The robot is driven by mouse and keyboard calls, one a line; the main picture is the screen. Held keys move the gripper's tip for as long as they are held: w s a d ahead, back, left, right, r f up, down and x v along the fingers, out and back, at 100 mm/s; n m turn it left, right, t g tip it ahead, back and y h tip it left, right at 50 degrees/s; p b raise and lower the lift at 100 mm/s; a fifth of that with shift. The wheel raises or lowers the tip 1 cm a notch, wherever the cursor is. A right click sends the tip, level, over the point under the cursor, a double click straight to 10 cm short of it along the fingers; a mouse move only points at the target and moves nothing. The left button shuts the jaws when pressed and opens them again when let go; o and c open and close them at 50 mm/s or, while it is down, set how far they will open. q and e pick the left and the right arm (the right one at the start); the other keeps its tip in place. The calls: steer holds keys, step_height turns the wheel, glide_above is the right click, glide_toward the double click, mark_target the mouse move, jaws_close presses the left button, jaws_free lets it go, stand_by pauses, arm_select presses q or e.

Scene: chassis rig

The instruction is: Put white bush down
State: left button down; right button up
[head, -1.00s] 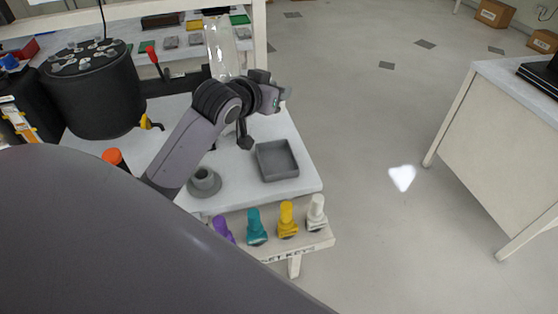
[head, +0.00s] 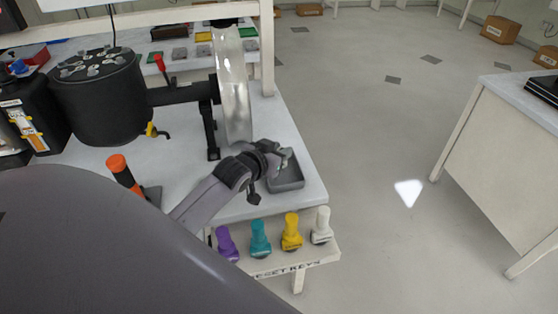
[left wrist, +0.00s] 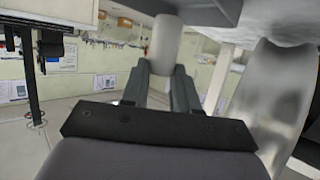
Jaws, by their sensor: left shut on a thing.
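In the left wrist view my left gripper (left wrist: 160,88) is shut on a pale cylinder, the white bush (left wrist: 166,42), which stands out beyond the two fingers. In the head view my left gripper (head: 281,160) is over the grey square tray (head: 289,184), near its back-left part, and covers some of it. The bush cannot be made out in the head view, and I cannot tell whether it touches the tray. My right gripper is not in view.
Purple (head: 227,243), teal (head: 260,239), yellow (head: 291,232) and white (head: 321,226) keys stand on the front ledge. A shiny curved part (head: 235,90) on a black shaft stands behind my gripper. A black drum (head: 100,105) and orange-topped handle (head: 118,165) are at left.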

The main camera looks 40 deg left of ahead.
arm_select(q)
steer(key=shift+f, duration=1.55)
steer(key=shift+f, duration=0.15)
steer(key=c, duration=0.9)
jaws_free()
steer(key=shift+o, duration=0.2)
steer(key=shift+r, duration=0.2)
steer(key=shift+v, duration=3.7)
